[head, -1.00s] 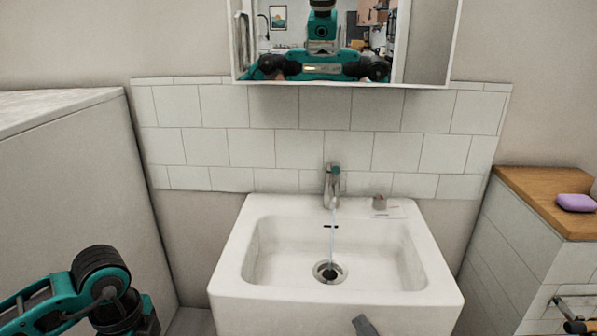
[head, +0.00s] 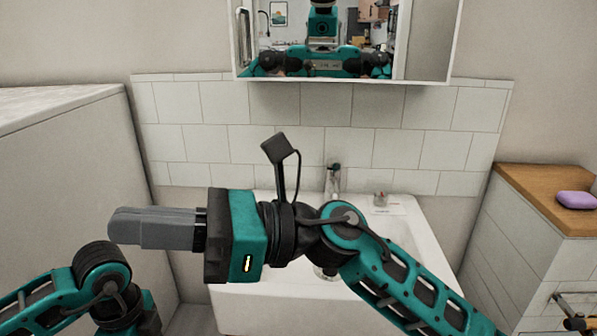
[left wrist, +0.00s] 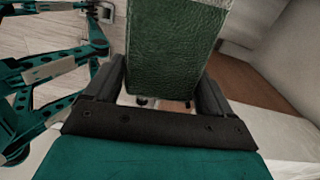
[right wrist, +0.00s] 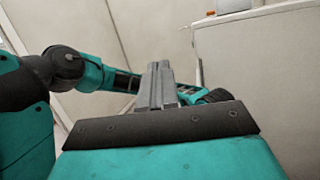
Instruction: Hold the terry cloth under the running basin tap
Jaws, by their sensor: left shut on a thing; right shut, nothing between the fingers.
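The tap (head: 333,180) stands at the back of the white basin (head: 250,312). My right arm crosses in front of the basin and hides most of its bowl and the water below the spout. My right gripper (head: 140,228) is shut and empty, pointing left, left of the basin; its closed fingers also show in the right wrist view (right wrist: 160,85). My left gripper (left wrist: 162,80) is shut on a green, rough-textured piece (left wrist: 170,45), apparently the terry cloth. The left gripper and this piece are out of the head view; only the left arm shows at lower left.
A mirror cabinet (head: 345,45) hangs above the tap. A purple soap (head: 577,200) lies on the wooden top (head: 530,190) at right. A pale partition (head: 70,180) stands at left.

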